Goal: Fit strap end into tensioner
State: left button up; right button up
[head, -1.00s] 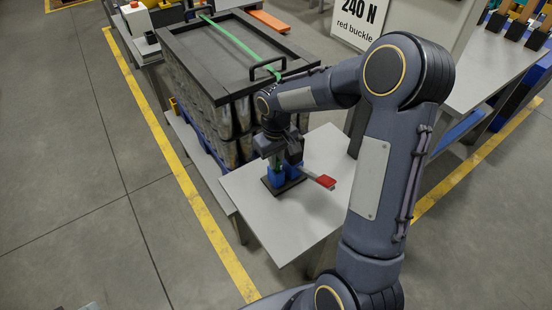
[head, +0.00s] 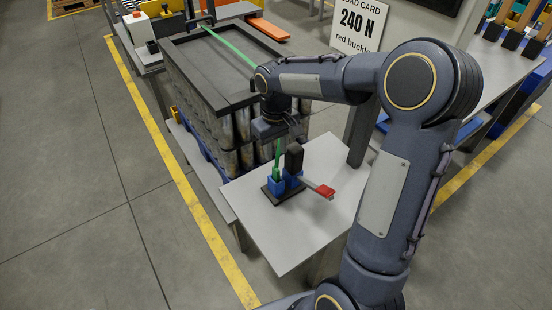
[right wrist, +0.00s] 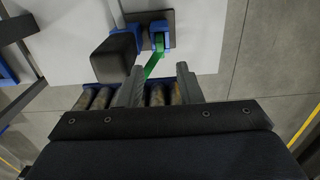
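The tensioner (head: 276,184) stands on the small grey table, with blue parts on a dark base, a black block (head: 294,158) and a red-ended lever (head: 324,190). The green strap (head: 232,45) crosses the crate top. A green strap piece (head: 277,153) stands up from the blue part; the right wrist view shows it (right wrist: 153,65) meeting the blue slot piece (right wrist: 158,27). How deep it sits cannot be told. My right gripper (head: 280,139) is above the tensioner. Its fingers (right wrist: 158,85) are apart, with no visible grip on the strap. My left gripper is not in view.
The table's front surface (head: 290,245) is clear. A load card (head: 360,22) reading 240 N, red buckle, stands behind. Another bench is at the right.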

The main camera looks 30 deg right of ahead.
jog(key=s+a+r+t+y, duration=0.2)
jog(key=s+r, duration=0.6)
jog(key=s, duration=0.2)
jog(key=s+a+f+m+t+y, duration=0.1)
jog(key=s+a, duration=0.4)
jog(key=s, duration=0.7)
jog(key=f+m+t, duration=0.1)
jog(key=t, duration=0.1)
jog(key=shift+a+f+m+t+y, duration=0.15)
jog(key=shift+m+t+y, duration=0.15)
jog(key=shift+y, duration=0.1)
notch_tip(320, 180, up, 11)
jog(key=p, duration=1.1)
